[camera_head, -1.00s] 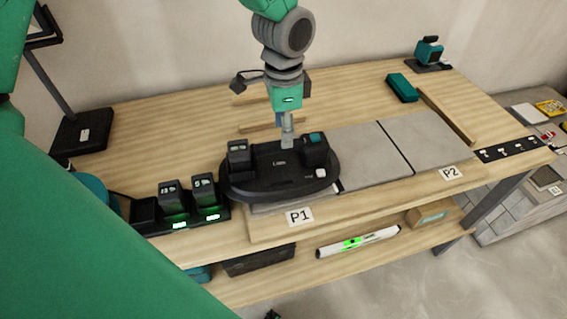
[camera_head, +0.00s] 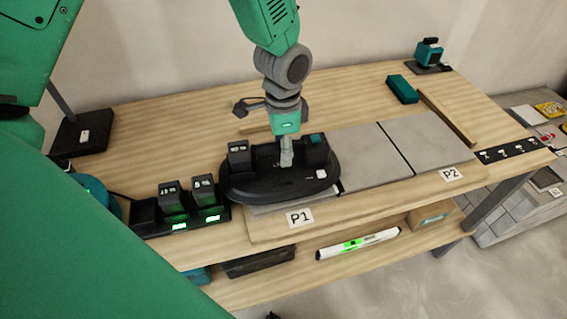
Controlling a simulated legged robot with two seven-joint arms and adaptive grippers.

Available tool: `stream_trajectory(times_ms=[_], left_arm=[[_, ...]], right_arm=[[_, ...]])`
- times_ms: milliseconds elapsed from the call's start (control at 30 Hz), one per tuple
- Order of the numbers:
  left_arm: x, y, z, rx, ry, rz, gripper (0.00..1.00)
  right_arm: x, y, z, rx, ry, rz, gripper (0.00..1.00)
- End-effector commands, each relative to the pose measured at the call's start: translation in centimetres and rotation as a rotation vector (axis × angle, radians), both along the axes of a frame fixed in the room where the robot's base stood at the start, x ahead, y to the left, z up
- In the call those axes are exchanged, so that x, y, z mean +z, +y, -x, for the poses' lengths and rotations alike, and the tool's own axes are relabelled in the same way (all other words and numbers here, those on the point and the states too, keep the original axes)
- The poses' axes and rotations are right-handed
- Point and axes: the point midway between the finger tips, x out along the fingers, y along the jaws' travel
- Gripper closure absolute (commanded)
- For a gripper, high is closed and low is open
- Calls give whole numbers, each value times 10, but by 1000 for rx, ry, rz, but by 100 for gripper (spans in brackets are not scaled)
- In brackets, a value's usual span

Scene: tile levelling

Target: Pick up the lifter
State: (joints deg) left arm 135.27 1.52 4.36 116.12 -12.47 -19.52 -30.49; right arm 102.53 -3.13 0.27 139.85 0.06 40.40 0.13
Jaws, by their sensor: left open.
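The lifter (camera_head: 265,185) is a black oval device with two upright blocks on top. It sits flat on the grey tile near the P1 label (camera_head: 300,217). My left gripper (camera_head: 286,158) points down over the middle of the lifter, between the two blocks. It is open, and its fingertips are at the lifter's handle area. The wrist and fingers hide part of the lifter's middle, and I cannot tell whether they touch it. My right gripper is out of view.
Two grey tiles (camera_head: 428,138) lie right of the lifter, by the P2 label (camera_head: 452,174). A charger with two batteries (camera_head: 182,220) stands close on the left. A teal box (camera_head: 403,89) and a wooden strip (camera_head: 447,117) lie further back. A white level (camera_head: 357,244) is on the shelf below.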

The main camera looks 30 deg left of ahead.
Motion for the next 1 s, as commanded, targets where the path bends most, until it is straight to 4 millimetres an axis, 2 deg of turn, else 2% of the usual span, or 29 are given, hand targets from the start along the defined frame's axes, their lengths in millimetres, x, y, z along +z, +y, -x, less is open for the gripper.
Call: stream_trajectory(times_ms=[400, 533, 867, 1000], left_arm=[[-2, 0, 0, 0, 0, 0, 55], [-2, 0, 0, 0, 0, 0, 100], [-1, 0, -1, 0, -2, -1, 100], [5, 0, -1, 0, -4, 0, 100]], right_arm=[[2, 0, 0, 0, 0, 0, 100], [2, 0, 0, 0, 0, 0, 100], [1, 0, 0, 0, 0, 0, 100], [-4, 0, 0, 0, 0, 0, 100]])
